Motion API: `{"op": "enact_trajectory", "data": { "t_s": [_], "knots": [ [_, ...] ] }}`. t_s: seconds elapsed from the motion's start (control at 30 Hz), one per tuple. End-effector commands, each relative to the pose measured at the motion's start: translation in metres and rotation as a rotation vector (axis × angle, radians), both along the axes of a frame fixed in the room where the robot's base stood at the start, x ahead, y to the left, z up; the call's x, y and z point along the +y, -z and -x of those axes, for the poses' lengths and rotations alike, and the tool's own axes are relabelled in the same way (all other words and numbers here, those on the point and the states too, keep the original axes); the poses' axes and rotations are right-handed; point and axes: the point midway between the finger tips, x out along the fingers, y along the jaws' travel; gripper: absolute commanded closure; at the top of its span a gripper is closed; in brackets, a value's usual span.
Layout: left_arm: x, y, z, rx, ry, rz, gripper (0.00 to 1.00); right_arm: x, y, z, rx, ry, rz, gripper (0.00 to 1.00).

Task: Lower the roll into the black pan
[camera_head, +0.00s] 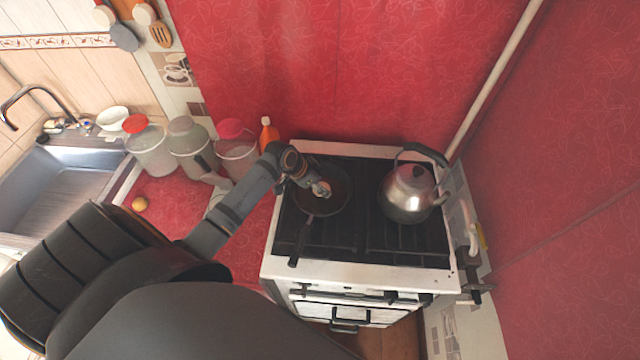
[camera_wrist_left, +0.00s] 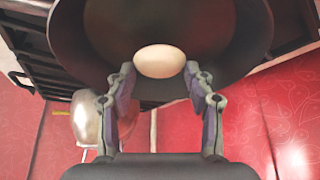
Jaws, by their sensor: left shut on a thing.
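The black pan (camera_head: 340,183) sits on the left side of the stove, with its handle pointing toward the front. It fills the upper part of the left wrist view (camera_wrist_left: 235,40). My left gripper (camera_head: 322,189) reaches over the pan from the left and is shut on the roll. The pale, rounded roll (camera_wrist_left: 160,61) shows between its fingertips (camera_wrist_left: 160,72) in the left wrist view, inside the pan's outline. I cannot tell whether the roll touches the pan's bottom. My right gripper is not in view.
A metal kettle (camera_head: 407,193) stands on the right side of the stove (camera_head: 350,270). Several jars and an orange bottle (camera_head: 269,134) line the back of the red counter (camera_head: 170,192). A small yellowish round thing (camera_head: 140,203) lies on the counter near the sink (camera_head: 65,185).

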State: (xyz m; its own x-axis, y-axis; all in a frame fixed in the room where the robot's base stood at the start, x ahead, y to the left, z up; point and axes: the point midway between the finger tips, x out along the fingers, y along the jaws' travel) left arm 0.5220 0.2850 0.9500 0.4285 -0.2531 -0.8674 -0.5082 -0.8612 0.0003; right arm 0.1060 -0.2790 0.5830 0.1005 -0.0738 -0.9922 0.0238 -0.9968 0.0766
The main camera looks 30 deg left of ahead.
Motion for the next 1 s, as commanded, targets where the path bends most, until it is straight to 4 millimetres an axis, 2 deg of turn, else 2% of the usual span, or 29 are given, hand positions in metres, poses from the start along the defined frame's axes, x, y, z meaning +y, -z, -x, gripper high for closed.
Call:
{"op": "enact_trajectory", "data": {
  "t_s": [1.0],
  "knots": [
    [0.000, 0.016, 0.000, 0.000, 0.000, 0.000, 0.76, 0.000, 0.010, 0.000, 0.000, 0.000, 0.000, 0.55]
  ]
}}
